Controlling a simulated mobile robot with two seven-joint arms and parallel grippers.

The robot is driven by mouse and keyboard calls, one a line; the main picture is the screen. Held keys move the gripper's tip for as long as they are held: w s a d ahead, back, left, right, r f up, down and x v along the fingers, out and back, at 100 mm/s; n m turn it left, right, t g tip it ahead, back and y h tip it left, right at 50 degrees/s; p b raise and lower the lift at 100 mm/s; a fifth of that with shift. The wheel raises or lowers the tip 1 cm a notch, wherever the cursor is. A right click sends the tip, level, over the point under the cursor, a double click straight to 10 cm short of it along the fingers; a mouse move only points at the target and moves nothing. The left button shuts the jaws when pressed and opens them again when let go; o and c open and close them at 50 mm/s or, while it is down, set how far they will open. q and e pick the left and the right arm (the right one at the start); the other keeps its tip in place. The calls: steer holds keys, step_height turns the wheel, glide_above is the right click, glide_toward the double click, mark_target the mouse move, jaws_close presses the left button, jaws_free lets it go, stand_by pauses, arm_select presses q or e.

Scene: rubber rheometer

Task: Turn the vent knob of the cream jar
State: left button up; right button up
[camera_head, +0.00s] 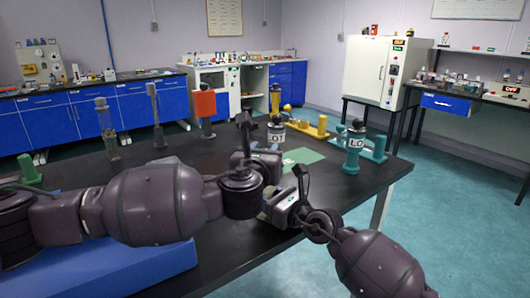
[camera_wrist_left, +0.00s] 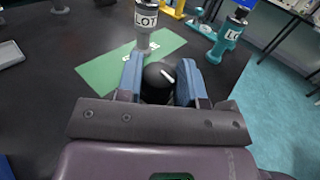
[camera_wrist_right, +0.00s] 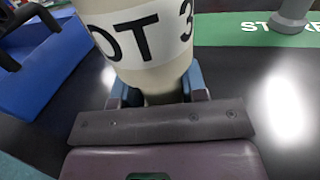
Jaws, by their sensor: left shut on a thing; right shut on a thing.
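In the left wrist view a round black knob (camera_wrist_left: 158,76) with a white pointer mark sits between the blue fingers of my left gripper (camera_wrist_left: 160,66), which is shut on it. In the right wrist view my right gripper (camera_wrist_right: 155,88) is shut on the lower part of a cream jar (camera_wrist_right: 143,40) labelled "OT 3", its first letter cut off. The knob appears to top this jar, but the jar's body is hidden beneath it in the left wrist view. My arms hide most of both in the head view.
A red item (camera_head: 204,103) stands farther left. A blue block (camera_head: 120,270) lies at front left.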

arm_select(q)
steer(key=m+g+h, duration=0.1)
steer(key=m+h, duration=0.1)
steer(key=h, duration=0.1)
steer(key=m+g+h, duration=0.2)
steer(key=h, duration=0.1)
steer(key=m+g+h, duration=0.1)
steer(key=m+h, duration=0.1)
steer(key=shift+w+a+m+g+h, duration=0.25)
steer(key=shift+a+m+g+h, duration=0.05)
steer(key=shift+a+g+h, duration=0.1)
steer(key=shift+w+d+m+g+h, duration=0.1)
steer(key=shift+m+g+h, duration=1.05)
steer(key=shift+g, duration=0.6)
steer(key=shift+m+g+h, duration=0.95)
steer(key=shift+m+g, duration=0.4)
steer(key=shift+g, duration=0.7)
steer(key=o, duration=0.9)
steer(key=shift+o, duration=0.2)
steer(key=v, duration=0.7)
steer(key=shift+a, duration=0.3)
